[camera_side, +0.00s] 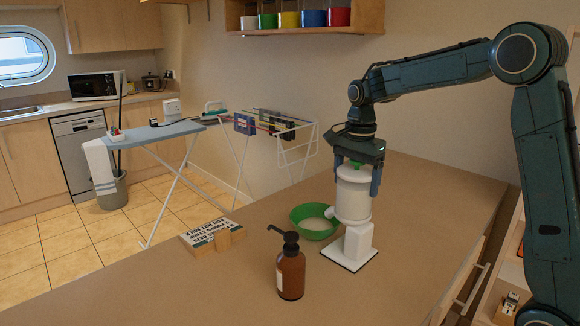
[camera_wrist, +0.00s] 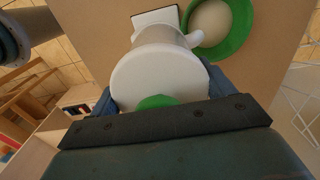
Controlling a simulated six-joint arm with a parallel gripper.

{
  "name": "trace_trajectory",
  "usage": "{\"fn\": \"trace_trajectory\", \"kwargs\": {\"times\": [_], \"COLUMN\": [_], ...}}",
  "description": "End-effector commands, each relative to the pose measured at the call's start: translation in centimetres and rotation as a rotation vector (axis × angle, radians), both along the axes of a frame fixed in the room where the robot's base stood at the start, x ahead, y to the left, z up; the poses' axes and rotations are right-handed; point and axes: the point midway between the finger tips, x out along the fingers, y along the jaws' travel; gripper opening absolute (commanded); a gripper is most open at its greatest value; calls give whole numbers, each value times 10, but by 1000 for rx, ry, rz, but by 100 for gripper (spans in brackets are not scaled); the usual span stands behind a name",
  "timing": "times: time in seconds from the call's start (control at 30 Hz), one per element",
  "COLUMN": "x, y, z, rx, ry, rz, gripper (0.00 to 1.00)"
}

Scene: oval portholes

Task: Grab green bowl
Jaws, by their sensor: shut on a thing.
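The green bowl (camera_side: 306,213) stands on the brown worktop, with something pale inside it. It also shows at the top right of the wrist view (camera_wrist: 236,42). Just right of it in the side view is a white appliance (camera_side: 357,243) with a round upper drum, a green knob and a square base. My gripper (camera_side: 357,182) points down over this appliance, one finger on each side of its drum. In the wrist view the drum's white top (camera_wrist: 160,72) sits between the fingers of my gripper (camera_wrist: 161,97). My gripper is shut on the appliance, not on the bowl.
A brown pump bottle (camera_side: 290,272) stands in front of the bowl. A wooden block with a lettered sign (camera_side: 212,236) lies to the left. The worktop's front left (camera_side: 150,298) is clear. An ironing board (camera_side: 160,132) and drying rack (camera_side: 285,135) stand behind.

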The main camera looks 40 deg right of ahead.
Motion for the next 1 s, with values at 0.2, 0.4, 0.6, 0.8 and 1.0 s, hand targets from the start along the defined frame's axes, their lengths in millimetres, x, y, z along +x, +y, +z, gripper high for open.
{"fn": "trace_trajectory", "kwargs": {"times": [0.2,0.4,0.6,0.8,1.0], "x": [1,0,0,0,1], "y": [0,0,0,0,0], "z": [1,-3,-3,0,15], "rx": [-1,0,0,0,-1], "ry": [-5,-1,-1,-1,-3], "rz": [0,0,0,0,0], "gripper": [10,93,100,100,100]}}
